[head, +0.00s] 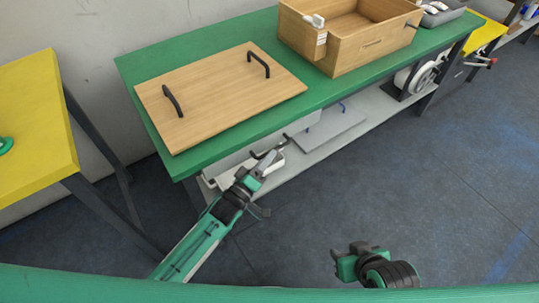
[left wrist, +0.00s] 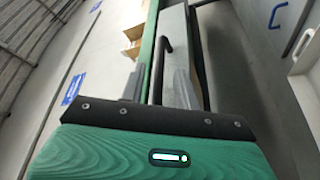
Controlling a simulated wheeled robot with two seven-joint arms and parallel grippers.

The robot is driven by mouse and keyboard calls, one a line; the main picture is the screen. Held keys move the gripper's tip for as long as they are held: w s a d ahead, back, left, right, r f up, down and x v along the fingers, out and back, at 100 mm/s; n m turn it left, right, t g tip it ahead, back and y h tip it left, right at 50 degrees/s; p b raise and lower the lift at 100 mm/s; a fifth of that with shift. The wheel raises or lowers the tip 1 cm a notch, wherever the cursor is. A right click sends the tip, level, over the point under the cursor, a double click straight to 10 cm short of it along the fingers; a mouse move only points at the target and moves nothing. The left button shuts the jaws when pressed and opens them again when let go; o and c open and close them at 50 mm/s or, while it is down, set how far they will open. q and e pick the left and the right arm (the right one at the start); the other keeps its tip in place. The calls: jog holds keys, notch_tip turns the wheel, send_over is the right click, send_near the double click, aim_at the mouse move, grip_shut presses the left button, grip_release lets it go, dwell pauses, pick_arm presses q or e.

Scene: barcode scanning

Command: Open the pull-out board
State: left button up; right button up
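A pale grey pull-out board (head: 235,160) sits under the front edge of the green table (head: 150,82), with a black bar handle (head: 268,151). The handle also shows in the left wrist view (left wrist: 161,62), on the grey front panel (left wrist: 176,30). My left gripper (head: 263,166) is at the handle, below the table edge. In the left wrist view its two grey fingers (left wrist: 160,84) are apart, with the handle between them; I see no contact. My right gripper (head: 346,251) is over the floor, away from the table; its finger gap is unclear.
A wooden panel with two black handles (head: 220,90) lies on the green table. A wooden box (head: 345,55) stands to its right. A grey lower shelf (head: 360,130) holds a flat grey item. A yellow table (head: 35,110) is at left. The floor at right is clear.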

pick_arm(q)
jog(key=shift+x, duration=0.85)
pick_arm(e)
jog(key=shift+w+a, duration=0.1)
jog(key=shift+a, duration=0.15)
pick_arm(q)
jog(key=shift+c, duration=0.4)
grip_shut()
